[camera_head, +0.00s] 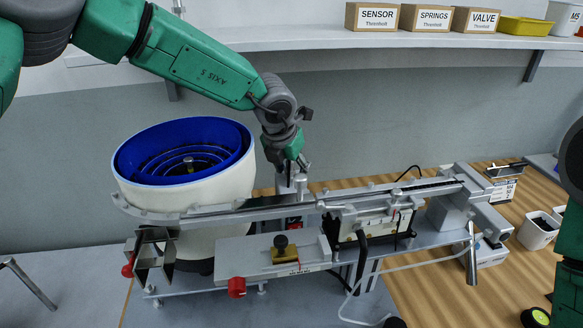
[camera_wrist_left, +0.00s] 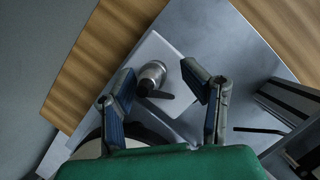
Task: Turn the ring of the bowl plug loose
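The bowl plug looks like the silver, round, ringed metal piece (camera_wrist_left: 152,74) in the left wrist view, standing on a pale plate with a short dark piece beside it. Its ring cannot be told apart clearly. My left gripper (camera_wrist_left: 158,80) is open, its two blue-padded fingers on either side of the silver piece with visible gaps. In the head view my left gripper (camera_head: 292,178) points down behind the feeder rail, right of the bowl; the plug cannot be made out there. My right arm shows at the right edge, its gripper outside the picture.
The white bowl feeder (camera_head: 185,210) with blue inside stands left of my left gripper. The long metal rail (camera_head: 270,208) runs in front of it. A shelf (camera_head: 300,42) with labelled boxes hangs above. A small white bin (camera_head: 538,232) stands at right.

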